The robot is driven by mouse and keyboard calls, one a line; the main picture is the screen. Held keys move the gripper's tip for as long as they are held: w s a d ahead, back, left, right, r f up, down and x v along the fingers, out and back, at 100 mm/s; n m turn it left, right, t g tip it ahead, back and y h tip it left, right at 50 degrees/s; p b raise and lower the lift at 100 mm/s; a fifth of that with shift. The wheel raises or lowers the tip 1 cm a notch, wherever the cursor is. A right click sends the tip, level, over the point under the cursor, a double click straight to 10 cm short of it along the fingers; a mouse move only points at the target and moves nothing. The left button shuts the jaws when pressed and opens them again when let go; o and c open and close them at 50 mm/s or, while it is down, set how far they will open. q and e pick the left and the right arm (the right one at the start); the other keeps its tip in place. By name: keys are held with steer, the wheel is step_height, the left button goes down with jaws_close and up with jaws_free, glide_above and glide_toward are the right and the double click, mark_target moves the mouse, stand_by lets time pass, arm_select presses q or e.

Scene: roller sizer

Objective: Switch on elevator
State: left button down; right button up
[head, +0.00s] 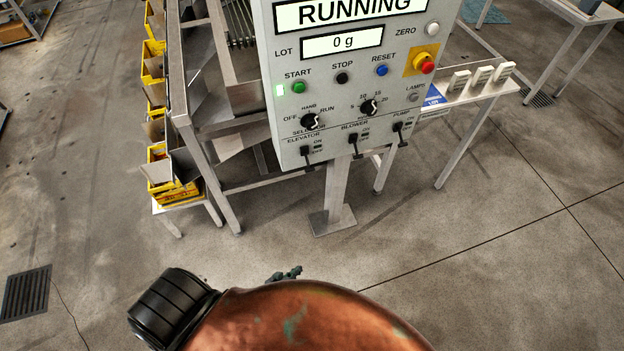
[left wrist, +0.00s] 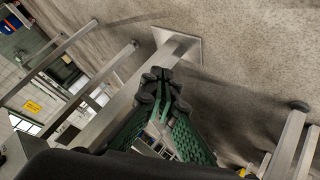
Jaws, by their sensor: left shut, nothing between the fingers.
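The grey control panel (head: 285,130) stands on a post in the head view. The elevator lever (head: 306,153) is at its lower left, beside ON and OFF marks; its handle appears to point down. The blower lever (head: 354,147) and pump lever (head: 400,131) sit to its right. My left gripper (head: 286,273) shows only as a small dark tip above my copper-coloured arm, well below the panel in the picture and apart from it. In the left wrist view its green fingers (left wrist: 160,82) are shut and empty; the levers cannot be made out there. My right gripper is not in view.
The panel display (head: 350,12) reads RUNNING. The green start button (head: 299,88) and red emergency button (head: 426,67) are higher up. The panel's post (head: 337,185) meets the floor on a base plate. A metal frame and yellow bins (head: 175,190) stand left; open floor lies in front.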

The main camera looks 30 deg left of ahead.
mark_target(308, 162)
arm_select(q)
steer(key=w+d+r+n+t+y+b, duration=0.2)
steer(key=w+r+n+t+b, duration=1)
steer(key=w+r, duration=0.85)
steer(key=a+r+n+g+y+b, duration=0.2)
steer(key=r+n+y+b, duration=0.2)
steer(key=n+y, duration=0.6)
steer(key=a+r+n+g+y+b, duration=0.2)
steer(key=r+n+y, duration=0.5)
steer(key=n, duration=1.1)
steer(key=s+a+y+b, duration=0.1)
steer(key=y+b, duration=0.1)
steer(key=y, duration=0.1)
steer(key=shift+r, duration=0.25)
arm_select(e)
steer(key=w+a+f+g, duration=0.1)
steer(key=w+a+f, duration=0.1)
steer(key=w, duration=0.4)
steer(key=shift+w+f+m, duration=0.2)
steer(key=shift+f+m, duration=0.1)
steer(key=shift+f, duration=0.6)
arm_select(q)
steer(key=shift+w, duration=0.1)
